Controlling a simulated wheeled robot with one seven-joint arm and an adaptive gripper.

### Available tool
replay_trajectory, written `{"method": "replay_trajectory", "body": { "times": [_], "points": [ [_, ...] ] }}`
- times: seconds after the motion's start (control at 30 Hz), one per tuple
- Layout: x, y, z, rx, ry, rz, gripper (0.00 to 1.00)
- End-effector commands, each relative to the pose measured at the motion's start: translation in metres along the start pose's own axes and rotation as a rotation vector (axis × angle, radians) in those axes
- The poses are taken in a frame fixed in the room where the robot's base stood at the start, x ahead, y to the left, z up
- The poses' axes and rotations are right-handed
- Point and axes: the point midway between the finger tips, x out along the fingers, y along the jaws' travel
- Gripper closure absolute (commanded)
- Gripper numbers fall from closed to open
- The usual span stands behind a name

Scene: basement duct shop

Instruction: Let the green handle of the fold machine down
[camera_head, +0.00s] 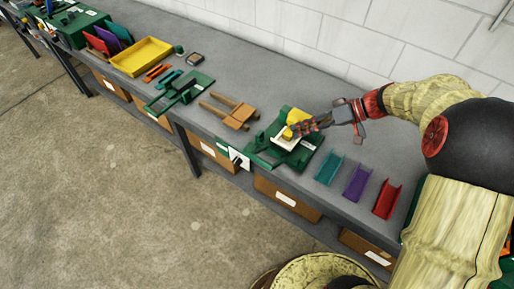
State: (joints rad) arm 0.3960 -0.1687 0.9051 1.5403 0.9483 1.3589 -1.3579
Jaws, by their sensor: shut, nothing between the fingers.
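A green machine (304,155) stands on the grey workbench near the middle of the view, with a yellow block (296,115) and a pale plate on it. A green bar (262,157) lies low at its left front, near the bench edge; I cannot tell surely whether this is the handle. Another green tool (184,90) with a long bar lies flat farther left.
Teal (328,169), purple (357,182) and red (387,199) channels lie right of the machine. A white block wall (350,40) runs behind the bench. Floor in front is clear.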

Motion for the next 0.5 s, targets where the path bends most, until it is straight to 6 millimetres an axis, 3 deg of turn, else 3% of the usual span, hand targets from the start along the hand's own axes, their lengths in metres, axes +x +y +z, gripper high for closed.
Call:
{"method": "replay_trajectory", "body": {
  "times": [0.27,0.5],
  "points": [
    [0.006,0.002,0.003,-0.147,-0.008,0.005,1.0],
    [0.044,0.001,0.003,-0.146,-0.009,0.002,1.0]
  ]
}}
